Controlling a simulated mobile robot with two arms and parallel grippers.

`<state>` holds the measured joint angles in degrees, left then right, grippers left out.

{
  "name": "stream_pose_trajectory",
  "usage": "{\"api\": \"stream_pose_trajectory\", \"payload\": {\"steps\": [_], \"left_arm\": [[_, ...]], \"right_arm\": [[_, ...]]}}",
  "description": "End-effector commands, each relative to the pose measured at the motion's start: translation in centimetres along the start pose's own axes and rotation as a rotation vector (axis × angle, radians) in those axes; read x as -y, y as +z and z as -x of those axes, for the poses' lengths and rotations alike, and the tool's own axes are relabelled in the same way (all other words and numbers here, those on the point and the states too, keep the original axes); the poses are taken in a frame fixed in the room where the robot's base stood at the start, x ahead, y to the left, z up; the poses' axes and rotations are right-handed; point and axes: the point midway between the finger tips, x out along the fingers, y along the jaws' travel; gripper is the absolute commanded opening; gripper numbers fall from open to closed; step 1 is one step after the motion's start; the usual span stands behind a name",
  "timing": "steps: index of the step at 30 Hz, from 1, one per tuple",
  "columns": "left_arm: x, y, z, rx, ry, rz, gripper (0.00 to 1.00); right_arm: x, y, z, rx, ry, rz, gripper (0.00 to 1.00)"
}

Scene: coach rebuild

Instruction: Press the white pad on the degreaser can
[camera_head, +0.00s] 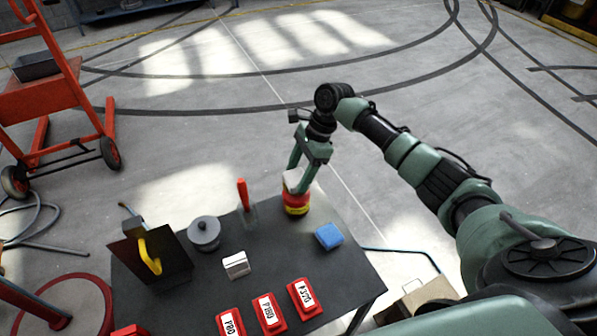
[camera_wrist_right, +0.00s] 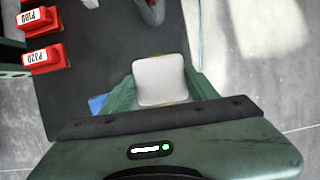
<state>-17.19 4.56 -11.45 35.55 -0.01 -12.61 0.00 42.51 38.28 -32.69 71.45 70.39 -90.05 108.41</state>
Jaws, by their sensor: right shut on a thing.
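The degreaser can (camera_head: 296,209), red with a yellow band, stands upright near the far right edge of the dark table. The white pad (camera_head: 291,177) is at the can's top in the head view. In the right wrist view the white pad (camera_wrist_right: 160,80) is a pale rounded square between the two green fingers. My right gripper (camera_head: 299,187) comes down over the can from above and is shut on the pad. I cannot tell whether the pad presses on the can, as the fingers hide part of it. My left gripper is not in view.
On the table (camera_head: 205,280) are a blue sponge (camera_head: 329,236), a red-handled scraper (camera_head: 244,196), a grey lidded pot (camera_head: 204,233), a white block (camera_head: 236,264), a dark holder (camera_head: 163,270) and red labelled blocks (camera_head: 268,312). A red trolley (camera_head: 51,103) stands at left on open floor.

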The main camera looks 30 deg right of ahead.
Motion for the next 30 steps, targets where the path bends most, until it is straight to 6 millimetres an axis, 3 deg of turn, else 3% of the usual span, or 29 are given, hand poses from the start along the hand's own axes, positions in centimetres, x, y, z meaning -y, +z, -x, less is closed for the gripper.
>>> {"api": "stream_pose_trajectory", "payload": {"steps": [30], "left_arm": [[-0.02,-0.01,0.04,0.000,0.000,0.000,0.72]], "right_arm": [[-0.08,-0.30,-0.71,-0.001,0.002,0.000,0.27]]}}
